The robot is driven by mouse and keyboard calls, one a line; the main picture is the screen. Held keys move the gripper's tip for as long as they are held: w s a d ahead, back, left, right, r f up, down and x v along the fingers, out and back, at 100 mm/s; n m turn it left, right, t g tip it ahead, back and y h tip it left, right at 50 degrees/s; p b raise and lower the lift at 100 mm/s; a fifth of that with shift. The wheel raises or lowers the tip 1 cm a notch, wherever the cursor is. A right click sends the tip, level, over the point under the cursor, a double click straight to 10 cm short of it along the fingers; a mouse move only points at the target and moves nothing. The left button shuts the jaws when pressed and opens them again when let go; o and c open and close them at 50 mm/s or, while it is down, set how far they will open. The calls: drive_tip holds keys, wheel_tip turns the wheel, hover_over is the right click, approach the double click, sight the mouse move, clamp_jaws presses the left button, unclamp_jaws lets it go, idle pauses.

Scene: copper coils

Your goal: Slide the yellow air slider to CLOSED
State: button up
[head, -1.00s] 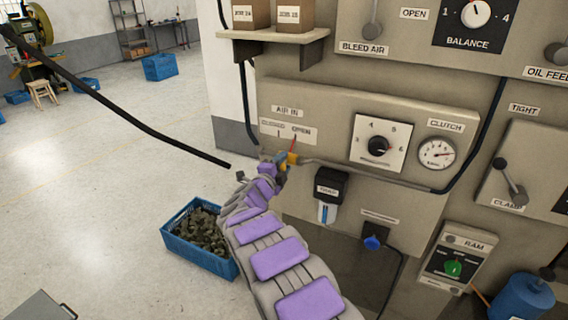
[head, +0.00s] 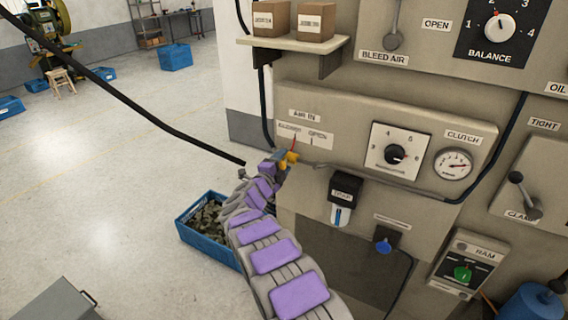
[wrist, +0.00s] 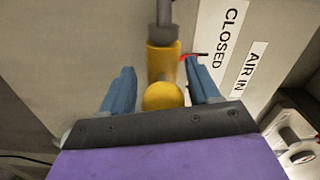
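The yellow air slider (head: 291,157) sits on the grey pipe under the AIR IN label (head: 305,116). Its red pointer (head: 293,143) stands under the CLOSED side of the scale plate (head: 322,139), left of OPEN. In the wrist view the slider's yellow sleeve and round knob (wrist: 163,97) lie between my gripper's two blue fingers (wrist: 160,68). The fingers are apart, with a gap on each side of the knob. The red pointer also shows there beside the CLOSED label (wrist: 229,38). In the head view my gripper (head: 284,158) is at the slider, its fingers partly hidden.
The clutch dial (head: 396,154) and gauge (head: 453,164) are right of the slider on the same panel. A shelf with boxes (head: 293,42) is above. A blue crate of dark parts (head: 200,247) stands on the floor left of my arm. The floor at left is mostly open.

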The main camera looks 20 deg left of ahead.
drive_tip(key=shift+o, duration=0.2)
drive_tip(key=shift+s+a+f, duration=0.1)
drive_tip(key=shift+a, duration=0.35)
drive_tip(key=shift+s+d, duration=0.3)
drive_tip(key=shift+s, duration=0.05)
drive_tip(key=s+a+p, duration=0.1)
drive_tip(key=s+a, duration=0.1)
drive_tip(key=s, duration=1.4)
drive_tip(key=shift+s, duration=0.3)
drive_tip(key=shift+a+f, duration=0.15)
drive_tip(key=shift+a, duration=0.1)
drive_tip(key=shift+d, duration=0.1)
